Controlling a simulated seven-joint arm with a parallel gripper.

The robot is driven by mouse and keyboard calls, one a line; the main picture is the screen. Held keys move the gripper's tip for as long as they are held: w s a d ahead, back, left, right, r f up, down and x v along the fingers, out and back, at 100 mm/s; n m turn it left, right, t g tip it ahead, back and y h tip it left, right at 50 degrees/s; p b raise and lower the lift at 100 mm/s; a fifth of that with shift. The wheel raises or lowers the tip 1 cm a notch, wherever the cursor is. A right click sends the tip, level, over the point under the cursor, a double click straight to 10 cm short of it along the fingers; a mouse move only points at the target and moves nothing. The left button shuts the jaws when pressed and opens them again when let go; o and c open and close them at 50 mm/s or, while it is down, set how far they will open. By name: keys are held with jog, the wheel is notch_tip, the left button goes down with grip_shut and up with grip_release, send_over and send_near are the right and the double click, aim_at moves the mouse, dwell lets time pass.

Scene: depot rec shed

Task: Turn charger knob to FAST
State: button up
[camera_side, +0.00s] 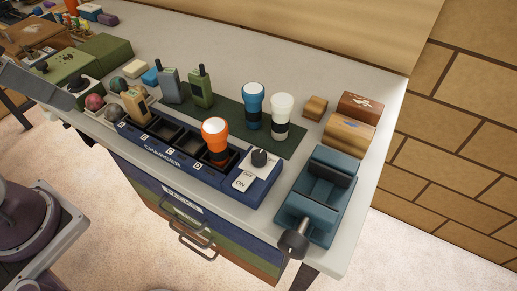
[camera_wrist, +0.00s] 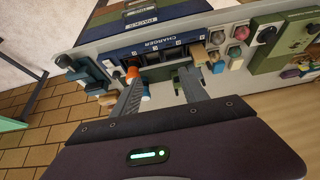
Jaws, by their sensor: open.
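The charger (camera_side: 160,157) is a long dark blue block at the front of the bench, with lettered slots. Its black knob (camera_side: 259,158) stands on a pale dial at the right end, beside a white ON/OFF switch (camera_side: 243,181). The dial's lettering and the knob's setting are too small to read. An orange torch (camera_side: 215,128) stands in the slot nearest the knob, and a tan radio (camera_side: 135,104) stands in the far left slot. In the wrist view my gripper (camera_wrist: 160,78) is open and empty, with the charger (camera_wrist: 150,47) beyond its fingers and the orange torch near the left fingertip.
A blue vise (camera_side: 320,195) sits right of the charger. Wooden blocks (camera_side: 350,130) lie at back right. The rear bench top is clear.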

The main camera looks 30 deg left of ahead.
jog(key=w+d+r+n+g+h, duration=0.1)
jog(key=w+d+r+n+g, duration=0.1)
jog(key=w+d+r, duration=0.3)
jog(key=w+d+r+n+g+h, duration=0.1)
jog(key=w+d+r+n+g, duration=0.15)
jog(key=w, duration=0.45)
jog(key=n+g+h, duration=0.1)
jog(key=n+g, duration=0.4)
send_over(259, 154)
jog(key=w+a, duration=0.2)
notch_tip(259, 154, down, 7)
jog(key=shift+m+t, duration=0.25)
jog(key=shift+t, duration=0.1)
jog(key=f, duration=0.7)
jog(key=s+d+f, duration=0.1)
jog(key=f, duration=1.5)
jog(key=shift+s+d+f, duration=0.25)
jog(key=shift+s+d, duration=0.05)
grip_shut()
